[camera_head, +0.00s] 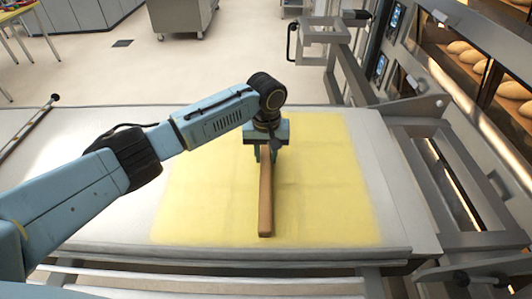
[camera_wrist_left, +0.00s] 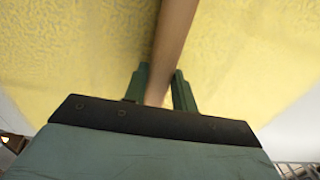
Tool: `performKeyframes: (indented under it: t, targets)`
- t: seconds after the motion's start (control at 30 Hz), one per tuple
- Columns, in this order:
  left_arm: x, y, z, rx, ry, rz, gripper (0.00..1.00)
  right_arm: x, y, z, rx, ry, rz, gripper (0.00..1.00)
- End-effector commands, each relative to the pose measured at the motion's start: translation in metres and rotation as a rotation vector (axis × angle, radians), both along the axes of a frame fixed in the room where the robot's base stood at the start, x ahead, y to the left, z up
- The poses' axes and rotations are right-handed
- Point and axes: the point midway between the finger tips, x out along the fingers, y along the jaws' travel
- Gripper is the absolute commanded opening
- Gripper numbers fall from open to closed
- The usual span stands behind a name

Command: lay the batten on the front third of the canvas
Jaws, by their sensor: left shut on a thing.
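The batten (camera_head: 265,200) is a brown wooden bar, pointing from my left gripper toward the front edge of the yellow canvas (camera_head: 335,200). My left gripper (camera_head: 265,150) is over the middle of the canvas, shut on the batten near its far end. In the left wrist view, the batten (camera_wrist_left: 172,45) runs between the two green fingers (camera_wrist_left: 160,88) with the canvas (camera_wrist_left: 70,70) behind it. I cannot tell whether the batten touches the canvas or hangs just above it. My right gripper is not in view.
The canvas lies on a pale grey table (camera_head: 395,215), with bare strips at its left and right. A metal frame (camera_head: 440,170) and deck ovens with loaves (camera_head: 470,55) stand at the right. Floor lies beyond the table, with a steel cabinet (camera_head: 180,18) at the back.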

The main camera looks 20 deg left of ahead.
Motion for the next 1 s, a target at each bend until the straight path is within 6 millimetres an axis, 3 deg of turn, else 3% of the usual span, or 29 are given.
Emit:
performKeyframes:
  t: [0.17,0.2,0.33,0.67,0.77,1.0]
  targets:
    - [0.000,0.000,-0.002,-0.001,0.001,0.001,0.00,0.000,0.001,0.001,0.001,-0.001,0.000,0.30]
    - [0.000,0.000,-0.002,0.000,0.000,0.000,0.32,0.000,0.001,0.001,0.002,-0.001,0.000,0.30]
    - [0.000,0.000,-0.002,0.000,0.000,0.000,0.49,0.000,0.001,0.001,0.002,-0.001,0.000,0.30]
    - [0.001,0.000,0.001,0.000,-0.002,0.000,0.49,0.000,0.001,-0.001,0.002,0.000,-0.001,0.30]
    - [0.001,0.000,0.012,-0.001,-0.002,0.001,0.49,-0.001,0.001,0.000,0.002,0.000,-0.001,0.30]
    - [0.001,-0.001,0.061,-0.003,-0.005,-0.001,0.49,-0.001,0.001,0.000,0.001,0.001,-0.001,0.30]
